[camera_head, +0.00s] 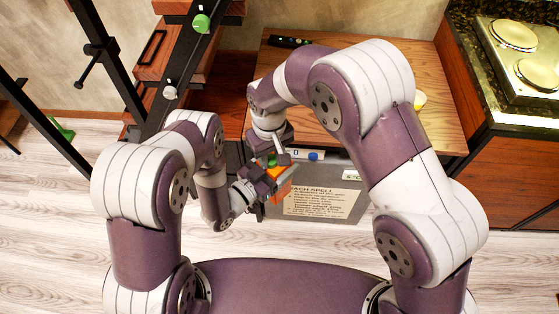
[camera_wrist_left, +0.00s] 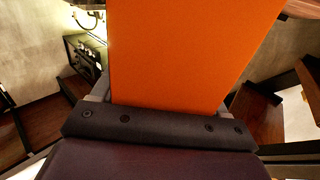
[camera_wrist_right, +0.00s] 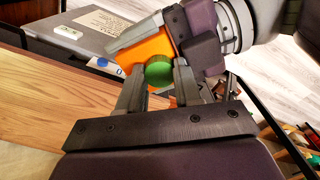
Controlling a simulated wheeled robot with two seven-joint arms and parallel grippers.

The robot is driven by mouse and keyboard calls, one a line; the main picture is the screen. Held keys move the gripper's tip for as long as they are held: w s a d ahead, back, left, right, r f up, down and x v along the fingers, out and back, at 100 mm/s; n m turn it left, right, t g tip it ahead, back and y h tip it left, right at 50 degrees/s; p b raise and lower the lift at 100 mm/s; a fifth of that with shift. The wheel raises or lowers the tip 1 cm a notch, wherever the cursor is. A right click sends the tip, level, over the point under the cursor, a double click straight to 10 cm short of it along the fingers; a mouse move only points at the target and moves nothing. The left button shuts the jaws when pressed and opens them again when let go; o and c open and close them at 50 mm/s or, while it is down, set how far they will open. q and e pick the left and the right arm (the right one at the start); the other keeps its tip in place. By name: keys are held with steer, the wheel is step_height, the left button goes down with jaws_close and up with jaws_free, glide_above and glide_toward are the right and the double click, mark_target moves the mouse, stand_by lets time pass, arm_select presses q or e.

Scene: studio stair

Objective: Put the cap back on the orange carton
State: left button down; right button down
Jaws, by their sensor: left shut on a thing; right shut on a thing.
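The orange carton (camera_head: 283,190) is held in front of the wooden table, and its plain orange side fills the middle of the left wrist view (camera_wrist_left: 190,55). My left gripper (camera_head: 268,182) is shut on it. The round green cap (camera_wrist_right: 158,73) sits between the fingers of my right gripper (camera_wrist_right: 158,88), which is shut on it. In the head view the cap (camera_head: 272,160) shows small, right by the carton's upper end. In the right wrist view the cap overlaps the carton (camera_wrist_right: 146,55); I cannot tell whether they touch. The carton's spout is hidden.
The wooden table (camera_head: 340,95) holds a black object (camera_head: 289,42) at its back edge and a partly hidden yellow object (camera_head: 419,101). A grey panel with printed text (camera_head: 322,203) is below the table's front. A stove (camera_head: 520,55) stands right; dark stair rails are left.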

steer(key=m, duration=1.9)
steer(key=c, duration=0.8)
jaws_free()
steer(key=shift+r, duration=2.25)
